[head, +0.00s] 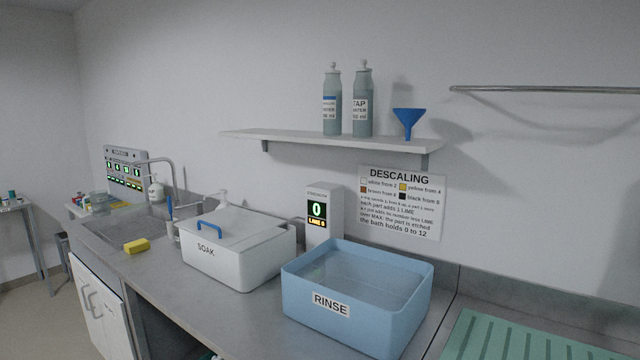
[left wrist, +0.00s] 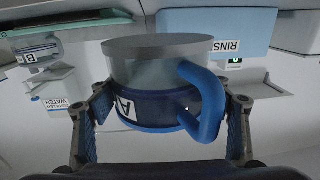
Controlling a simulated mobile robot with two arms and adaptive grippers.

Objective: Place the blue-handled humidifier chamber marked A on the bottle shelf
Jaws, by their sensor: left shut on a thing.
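In the left wrist view my left gripper (left wrist: 170,105) is shut on the humidifier chamber (left wrist: 150,78), with a finger on each side of it. The chamber has a clear body, a grey round end, a dark blue band and a blue loop handle (left wrist: 212,100). Its label A shows upside down beside the left finger. The bottle shelf (head: 265,136) is on the wall in the head view. Two grey bottles (head: 332,105) (head: 362,105) and a blue funnel (head: 408,120) stand on its middle and right. Neither gripper shows in the head view.
The shelf's left part is bare. Below are the white SOAK box (head: 225,268) with its lid on, the blue RINSE tub (head: 395,310), a counter display reading 0 (head: 317,210) and a yellow sponge (head: 136,246). A rail (head: 545,90) is at the right.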

